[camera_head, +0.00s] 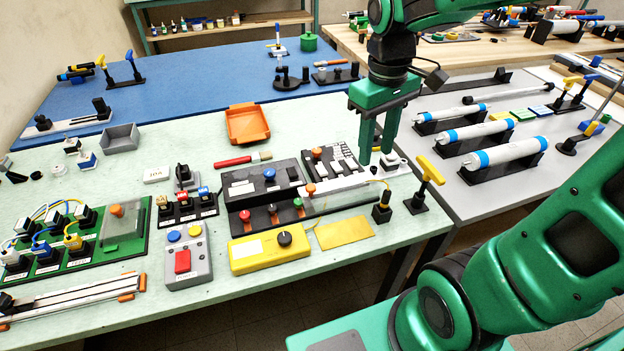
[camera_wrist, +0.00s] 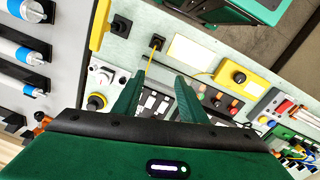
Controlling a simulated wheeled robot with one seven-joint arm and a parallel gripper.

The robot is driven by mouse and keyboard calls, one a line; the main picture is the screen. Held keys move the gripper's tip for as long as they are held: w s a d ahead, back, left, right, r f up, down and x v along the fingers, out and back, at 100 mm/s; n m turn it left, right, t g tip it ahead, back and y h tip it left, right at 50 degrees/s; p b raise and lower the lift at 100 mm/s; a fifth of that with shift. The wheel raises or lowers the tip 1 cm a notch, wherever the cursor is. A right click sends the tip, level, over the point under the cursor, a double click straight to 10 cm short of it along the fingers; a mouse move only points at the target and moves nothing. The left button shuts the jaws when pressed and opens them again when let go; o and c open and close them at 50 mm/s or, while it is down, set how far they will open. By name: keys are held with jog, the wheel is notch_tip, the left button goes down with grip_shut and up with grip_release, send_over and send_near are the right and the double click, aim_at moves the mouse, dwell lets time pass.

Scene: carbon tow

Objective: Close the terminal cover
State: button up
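My gripper (camera_head: 376,158) hangs fingers-down over the right end of a white and clear strip with a clear panel (camera_head: 345,199), which looks like the terminal cover. Its two green fingers are apart with nothing seen between them; the wrist view also shows them spread (camera_wrist: 158,82). An orange knob (camera_head: 310,189) is at the panel's left end. Behind it is a black terminal block (camera_head: 330,163) with white strips, also seen between the fingers in the wrist view (camera_wrist: 155,103). I cannot tell the cover's exact angle or whether a finger touches it.
A black panel with coloured knobs (camera_head: 268,215) is left of the strip. A white-based button (camera_head: 392,162), a yellow-handled lever (camera_head: 430,171) and a black plug with a yellow cable (camera_head: 382,210) stand close on the right. A yellow box (camera_head: 270,250) lies in front.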

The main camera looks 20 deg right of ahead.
aim_at(311, 186)
jog(key=w+a+n, duration=0.3)
jog(key=a, duration=0.3)
jog(key=w+a+n, duration=0.3)
jog(key=a, duration=0.3)
jog(key=f, duration=1.1)
jog(key=shift+s, duration=0.25)
jog(key=shift+r, duration=0.1)
grip_shut()
